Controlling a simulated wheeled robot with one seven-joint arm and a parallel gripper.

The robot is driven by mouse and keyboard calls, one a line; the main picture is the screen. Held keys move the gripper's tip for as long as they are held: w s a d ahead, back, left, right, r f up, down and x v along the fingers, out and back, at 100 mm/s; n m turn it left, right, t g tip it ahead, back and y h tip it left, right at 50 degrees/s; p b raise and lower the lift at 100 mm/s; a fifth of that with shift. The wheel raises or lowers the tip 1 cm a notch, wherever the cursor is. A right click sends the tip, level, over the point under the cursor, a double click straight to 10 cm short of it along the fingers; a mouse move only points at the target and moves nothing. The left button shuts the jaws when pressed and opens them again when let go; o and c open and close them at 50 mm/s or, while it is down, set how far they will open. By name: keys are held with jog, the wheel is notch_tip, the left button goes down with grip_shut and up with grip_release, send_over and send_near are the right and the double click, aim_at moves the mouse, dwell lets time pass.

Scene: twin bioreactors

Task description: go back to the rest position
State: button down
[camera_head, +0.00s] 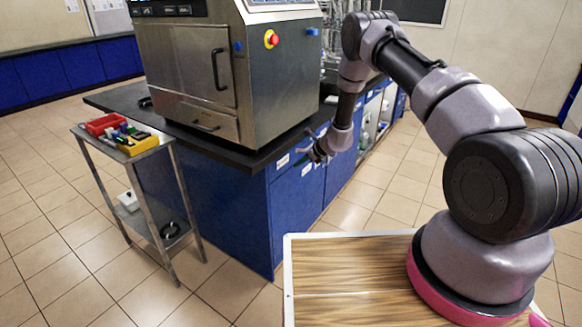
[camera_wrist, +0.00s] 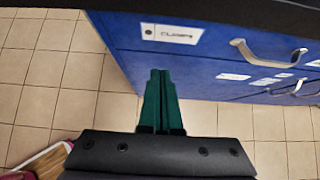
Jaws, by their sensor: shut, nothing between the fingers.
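My gripper (camera_head: 312,155) is at the end of my arm, in front of the blue cabinet below the dark bench top in the head view. In the wrist view its two green fingers (camera_wrist: 161,100) lie side by side, shut with nothing between them. They point towards the blue cabinet (camera_wrist: 200,60), near its labelled corner edge. I cannot tell how far the fingertips are from the cabinet face.
A steel machine (camera_head: 235,75) with a red button stands on the dark bench (camera_head: 115,101). A metal trolley (camera_head: 150,195) with coloured items stands left of the bench. Drawer handles (camera_wrist: 265,50) stick out from the cabinet. The tiled floor (camera_head: 65,245) at left is clear.

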jog(key=s+d+r+n, duration=0.2)
jog(key=s+r+n, duration=0.2)
jog(key=r, duration=0.9)
jog(key=s+d+r+n, duration=0.25)
jog(key=s+r, duration=0.25)
jog(key=r, duration=0.9)
jog(key=s+d+r+n, duration=0.1)
jog(key=s+r+n, duration=0.3)
jog(key=r, duration=0.9)
jog(key=s+d+r+n+h, duration=0.1)
jog(key=s+d+r+n, duration=0.2)
jog(key=s+r, duration=0.4)
jog(key=s+d+r+n, duration=0.25)
jog(key=s+r, duration=0.25)
jog(key=s, duration=0.4)
jog(key=s+d+r+n+t+h, duration=0.1)
jog(key=s+d+n+h, duration=0.1)
jog(key=s, duration=0.5)
jog(key=s+d+r+n+t+h, duration=0.1)
jog(key=s+d+n+h, duration=0.1)
jog(key=s+d, duration=0.3)
jog(key=shift+s+n, duration=0.5)
jog(key=shift+s, duration=0.55)
